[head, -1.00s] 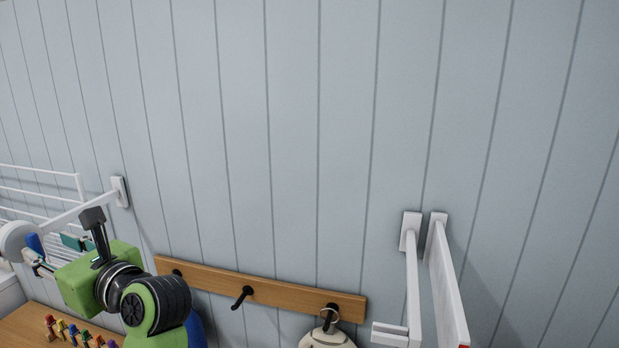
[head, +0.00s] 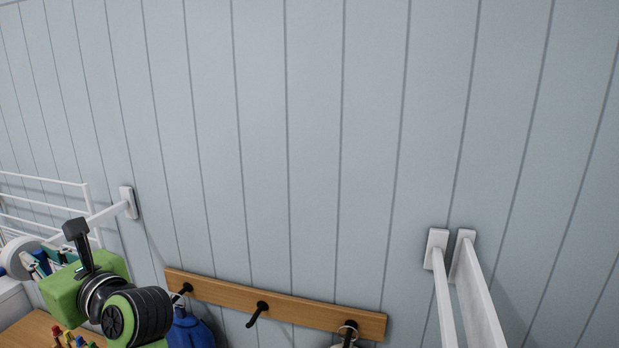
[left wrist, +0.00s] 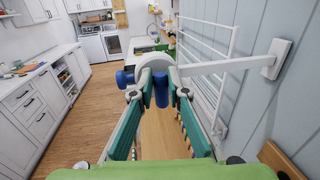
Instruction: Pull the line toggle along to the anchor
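A blue cylinder, which looks like the line toggle (left wrist: 161,88), hangs below a white round reel (left wrist: 150,62) on a wall arm in the left wrist view. My left gripper (left wrist: 160,95) has its teal fingers spread on either side of the toggle, with gaps visible. In the head view the left gripper (head: 48,260) is at the lower left, beside the white reel (head: 18,258), and partly hidden by my green wrist. No line shows clearly. I cannot tell which fitting is the anchor. My right gripper is out of view.
A white wire rack (head: 45,205) is on the wall at left. A wooden hook rail (head: 275,305) holds a blue bag (head: 190,328). White wall brackets (head: 437,242) stick out at right. A wooden top with colourful pegs (head: 68,338) lies below the gripper.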

